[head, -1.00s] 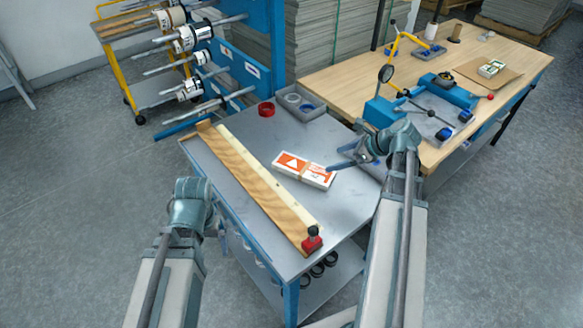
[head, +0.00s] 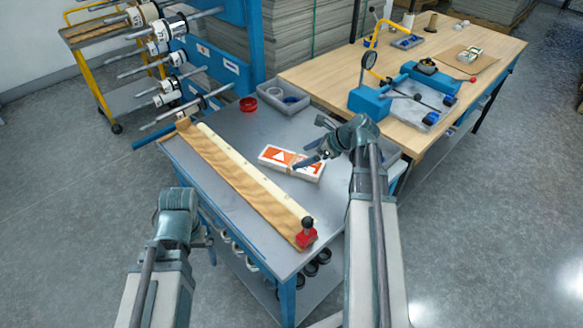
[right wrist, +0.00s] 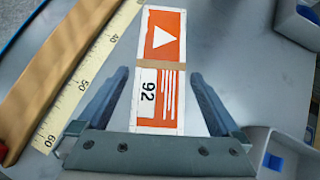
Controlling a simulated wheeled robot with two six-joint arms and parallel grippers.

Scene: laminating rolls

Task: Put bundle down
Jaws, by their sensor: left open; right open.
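The bundle (head: 280,155), a white block with an orange label, a white triangle and a tan band, lies flat on the grey metal table. My right gripper (head: 310,146) is open at the bundle's right end, with one finger in front of its edge in the head view. In the right wrist view the bundle (right wrist: 162,45) lies lengthwise between the spread fingers, with a gap on both sides. The number 92 shows on its near end. My left gripper (head: 210,245) is open and empty beside the table's left edge, partly hidden by its wrist.
A wooden strip with a scale (head: 245,175) runs along the table's left side, with a red stop (head: 306,236) at its near end. A grey bin (head: 284,99) and red ring (head: 249,104) are at the back. A wooden bench (head: 320,80) stands right. The table's front right is clear.

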